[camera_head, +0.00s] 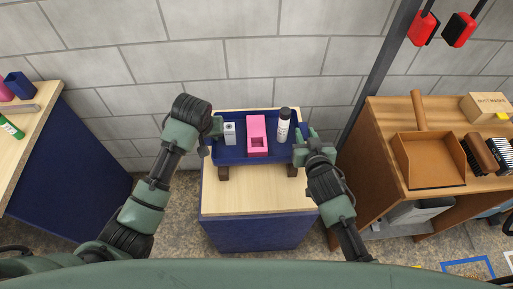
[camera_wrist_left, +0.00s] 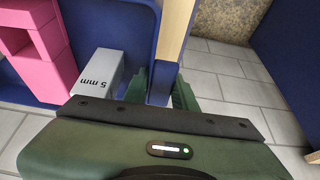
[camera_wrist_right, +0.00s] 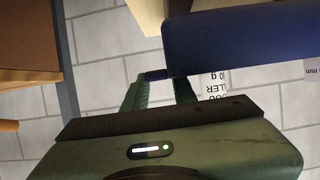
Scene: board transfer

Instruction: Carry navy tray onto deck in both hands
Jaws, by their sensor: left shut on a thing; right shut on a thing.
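The navy tray (camera_head: 236,159) is level over the back part of the deck (camera_head: 257,200), a pale wood top on a navy cabinet. It carries a grey-white box (camera_head: 230,133), a pink block with an opening (camera_head: 257,131) and a white bottle with a black cap (camera_head: 283,127), all upright. My left gripper (camera_head: 216,127) is shut on the tray's left end; the left wrist view shows the tray wall (camera_wrist_left: 135,35) by its fingers. My right gripper (camera_head: 302,134) is shut on the right end, also seen in the right wrist view beside the tray wall (camera_wrist_right: 240,40).
Two dark brown blocks (camera_head: 223,173) (camera_head: 292,170) show at the tray's front edge; whether they bear it is unclear. A wooden bench (camera_head: 20,125) stands left. A brown cabinet (camera_head: 385,125) with a dustpan (camera_head: 430,160) and brushes stands right. The deck's front is clear.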

